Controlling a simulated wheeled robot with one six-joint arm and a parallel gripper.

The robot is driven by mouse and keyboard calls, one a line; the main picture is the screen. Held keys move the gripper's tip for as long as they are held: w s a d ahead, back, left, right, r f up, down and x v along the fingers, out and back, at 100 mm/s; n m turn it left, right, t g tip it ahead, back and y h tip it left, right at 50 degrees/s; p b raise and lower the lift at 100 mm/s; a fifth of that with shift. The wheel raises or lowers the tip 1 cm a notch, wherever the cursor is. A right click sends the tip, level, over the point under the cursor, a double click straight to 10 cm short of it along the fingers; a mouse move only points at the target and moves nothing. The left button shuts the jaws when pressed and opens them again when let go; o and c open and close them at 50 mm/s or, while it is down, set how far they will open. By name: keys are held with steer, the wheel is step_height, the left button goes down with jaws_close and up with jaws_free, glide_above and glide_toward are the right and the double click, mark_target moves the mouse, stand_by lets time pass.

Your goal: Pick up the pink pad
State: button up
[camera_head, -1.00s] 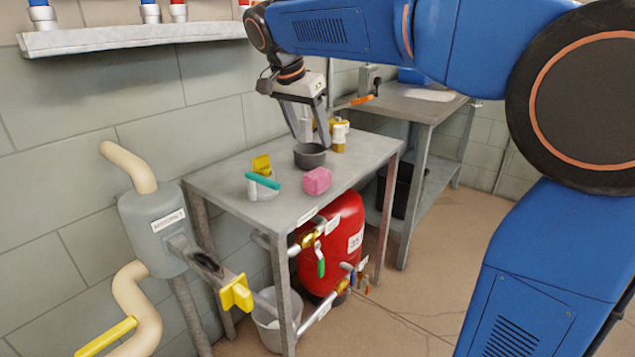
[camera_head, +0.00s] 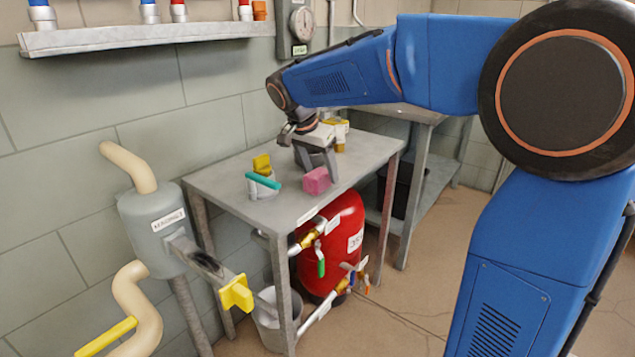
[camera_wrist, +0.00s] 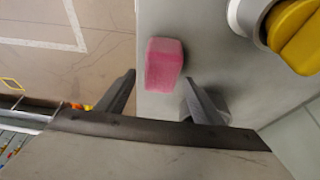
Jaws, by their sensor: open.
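The pink pad (camera_head: 317,181) lies on the grey metal table (camera_head: 225,185), near its front edge. In the wrist view, the pink pad (camera_wrist: 164,64) sits a little beyond the fingertips, roughly in line with the gap between the two open fingers (camera_wrist: 160,88). Nothing is between the fingers. I cannot tell the exact height of the fingertips above the table.
The yellow part also shows in the wrist view (camera_wrist: 297,35). A yellow and white fitting (camera_head: 339,130) is behind. A red tank (camera_head: 340,228) is under the table.

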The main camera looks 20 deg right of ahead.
mark_target(320, 171)
steer(key=shift+w+d+f, duration=0.1)
steer(key=shift+d+f, duration=0.1)
steer(key=shift+f, duration=0.35)
steer(key=c, duration=1.1)
step_height(320, 171, up, 10)
steer(key=shift+o, duration=0.4)
